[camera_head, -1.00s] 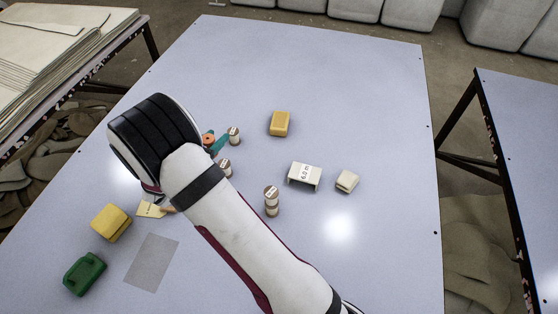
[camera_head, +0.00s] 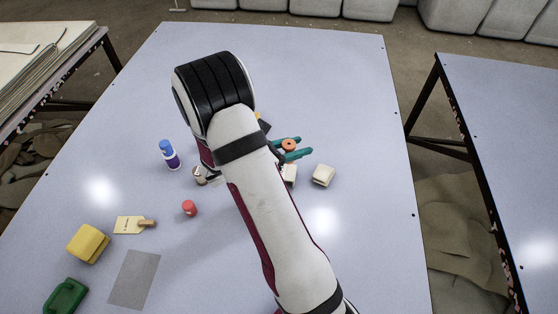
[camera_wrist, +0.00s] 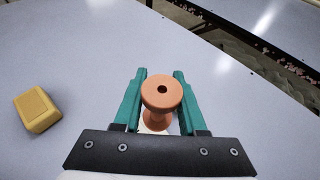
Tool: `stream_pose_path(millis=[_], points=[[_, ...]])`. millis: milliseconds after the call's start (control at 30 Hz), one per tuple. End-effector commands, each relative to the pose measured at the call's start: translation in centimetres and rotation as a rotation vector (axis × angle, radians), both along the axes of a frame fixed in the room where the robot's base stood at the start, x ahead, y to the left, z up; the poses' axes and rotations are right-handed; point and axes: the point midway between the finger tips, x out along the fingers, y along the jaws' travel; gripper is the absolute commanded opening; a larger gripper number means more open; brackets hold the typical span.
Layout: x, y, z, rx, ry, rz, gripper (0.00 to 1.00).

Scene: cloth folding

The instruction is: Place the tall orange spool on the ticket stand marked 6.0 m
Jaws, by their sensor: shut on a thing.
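My gripper (camera_head: 291,150) has green fingers shut on the orange spool (camera_head: 289,144). In the wrist view the spool (camera_wrist: 161,92) stands upright between the fingers (camera_wrist: 161,100), its round top with a dark hole facing the camera. A white ticket stand (camera_head: 290,173) shows partly just below the gripper in the head view; my arm hides the rest of it and its marking. In the wrist view a white patch shows under the spool. I cannot tell whether the spool touches the stand.
A cream block (camera_head: 323,175) lies just right of the stand. Left of my arm are a blue-and-purple spool (camera_head: 171,160), a red spool (camera_head: 189,208), a tag (camera_head: 130,225), a yellow block (camera_head: 84,243) and a green block (camera_head: 66,297). The table's right side is clear.

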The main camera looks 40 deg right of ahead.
Motion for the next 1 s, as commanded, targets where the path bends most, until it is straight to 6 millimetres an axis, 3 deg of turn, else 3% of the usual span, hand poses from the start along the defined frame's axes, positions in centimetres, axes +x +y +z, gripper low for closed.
stream_pose_path(millis=[100,233,467,800,833,1000], points=[[2.7,1.6,-2.0,0.0,0.001,0.003,0.0],[4.3,2.4,-3.1,0.0,0.001,0.002,0.0],[4.5,2.6,-7.0,0.0,0.002,0.001,0.0],[4.5,2.6,-7.4,0.0,0.0,0.001,0.0],[4.5,2.5,-7.4,0.0,0.0,0.001,0.42],[4.5,2.6,-7.4,0.0,0.0,0.001,0.71]])
